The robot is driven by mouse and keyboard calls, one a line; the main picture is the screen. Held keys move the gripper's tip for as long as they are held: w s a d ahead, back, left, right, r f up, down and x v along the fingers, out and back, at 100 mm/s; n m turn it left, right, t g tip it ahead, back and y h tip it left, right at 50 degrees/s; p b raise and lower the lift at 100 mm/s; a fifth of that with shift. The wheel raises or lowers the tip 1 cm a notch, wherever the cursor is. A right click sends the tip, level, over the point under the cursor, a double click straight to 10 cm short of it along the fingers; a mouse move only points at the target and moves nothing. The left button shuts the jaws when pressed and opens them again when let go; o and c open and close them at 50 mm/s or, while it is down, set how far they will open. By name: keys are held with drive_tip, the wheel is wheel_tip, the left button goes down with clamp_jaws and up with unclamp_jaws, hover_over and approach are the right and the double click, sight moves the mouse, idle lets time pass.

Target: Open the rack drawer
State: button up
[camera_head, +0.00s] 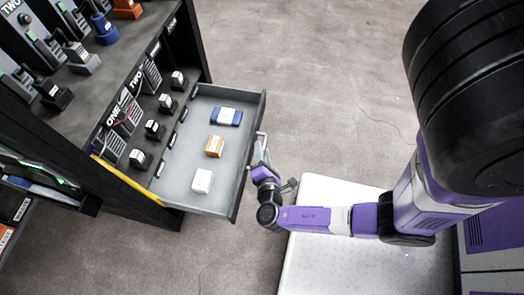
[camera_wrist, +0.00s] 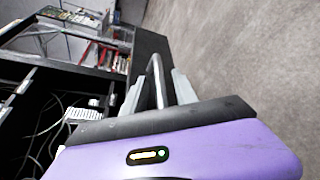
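The rack drawer (camera_head: 228,165) is pulled well out of the dark rack, and its grey floor shows. Its handle (camera_head: 263,143) is a light bar on the outer side of the drawer front. My gripper (camera_head: 262,165) is at the near end of this handle. In the wrist view, the handle bar (camera_wrist: 156,82) stands between the two grey fingers of my gripper (camera_wrist: 158,88). The fingers are apart, with a gap showing beside the bar, so the gripper looks open around it. Contact at the fingertips is hard to tell.
A blue box (camera_head: 226,116), an orange box (camera_head: 215,146) and a white box (camera_head: 202,181) lie in the drawer. The rack (camera_head: 190,40) stands on the left with several devices on it. A white-topped surface (camera_head: 330,262) is below my arm. Bare floor (camera_head: 310,90) lies right of the drawer.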

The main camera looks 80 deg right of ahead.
drive_tip(key=p+v, duration=0.2)
drive_tip(key=v, duration=0.5)
drive_tip(key=shift+a, duration=0.4)
drive_tip(key=shift+s, duration=0.15)
